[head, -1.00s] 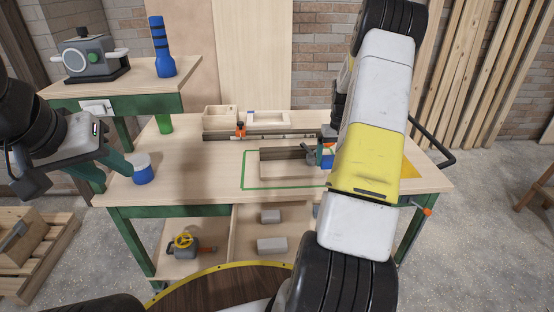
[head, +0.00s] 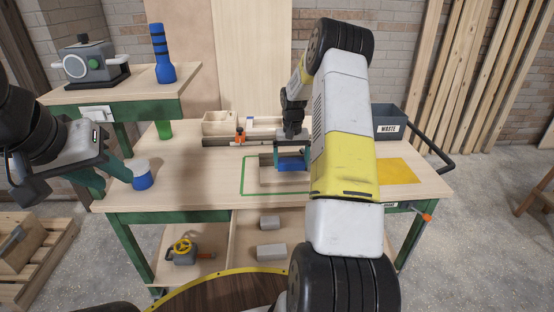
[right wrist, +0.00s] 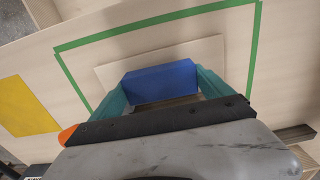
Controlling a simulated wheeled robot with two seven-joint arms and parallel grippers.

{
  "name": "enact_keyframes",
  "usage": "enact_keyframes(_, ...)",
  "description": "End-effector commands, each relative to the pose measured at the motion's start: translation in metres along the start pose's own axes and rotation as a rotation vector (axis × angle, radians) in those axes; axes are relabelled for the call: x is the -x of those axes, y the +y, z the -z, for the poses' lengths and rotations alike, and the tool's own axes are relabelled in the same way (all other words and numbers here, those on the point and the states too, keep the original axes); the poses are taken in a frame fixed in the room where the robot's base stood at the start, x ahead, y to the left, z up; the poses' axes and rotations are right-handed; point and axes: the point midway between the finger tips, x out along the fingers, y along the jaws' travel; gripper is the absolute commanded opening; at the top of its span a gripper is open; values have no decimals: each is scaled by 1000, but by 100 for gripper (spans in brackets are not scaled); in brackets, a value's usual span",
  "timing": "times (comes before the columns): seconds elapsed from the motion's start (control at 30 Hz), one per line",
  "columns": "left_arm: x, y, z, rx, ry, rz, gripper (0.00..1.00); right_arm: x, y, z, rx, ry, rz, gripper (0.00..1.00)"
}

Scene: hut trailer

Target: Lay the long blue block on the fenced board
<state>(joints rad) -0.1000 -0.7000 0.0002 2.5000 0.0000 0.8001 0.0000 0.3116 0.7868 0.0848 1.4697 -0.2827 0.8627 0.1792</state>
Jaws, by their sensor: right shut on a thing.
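The long blue block (head: 292,164) is held crosswise between the teal fingers of my right gripper (head: 291,158). It also shows between the fingers in the right wrist view (right wrist: 163,82). The block is over the fenced board (head: 268,178), a pale board with a dark strip along its back, inside a green outline on the bench. The board's pale surface also shows in the right wrist view (right wrist: 113,72). I cannot tell whether the block touches the board. My right arm hides the board's right side. My left gripper (head: 105,178) is open and empty at the bench's left.
A grey waste bin (head: 389,122) and yellow patch (head: 398,171) are at the right. Wooden trays (head: 220,122) and a dark rail with an orange clamp (head: 240,137) lie behind the board.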

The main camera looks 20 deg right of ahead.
Motion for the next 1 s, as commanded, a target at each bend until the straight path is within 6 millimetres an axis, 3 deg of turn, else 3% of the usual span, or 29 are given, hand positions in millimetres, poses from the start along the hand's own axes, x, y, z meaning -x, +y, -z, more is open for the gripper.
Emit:
enact_keyframes(0.03,0,0,0,0,0,0,36,-12,3,-2,-3,-8,-1,43)
enact_keyframes(0.17,0,0,0,0,0,0,36,-31,3,-2,-3,-5,-1,43)
enact_keyframes(0.53,0,0,0,0,0,0,36,-36,3,-2,-3,-4,-1,43)
enact_keyframes(0.57,0,0,0,0,0,0,36,-36,3,-2,-3,-4,-1,92)
enact_keyframes(0.6,0,0,0,0,0,0,36,-36,3,-2,-3,-4,-1,100)
enact_keyframes(0.87,0,0,0,0,0,0,36,-34,3,-2,-3,-3,-1,100)
enact_keyframes(1.0,0,0,0,0,0,0,36,-22,3,-1,-3,-1,-1,100)
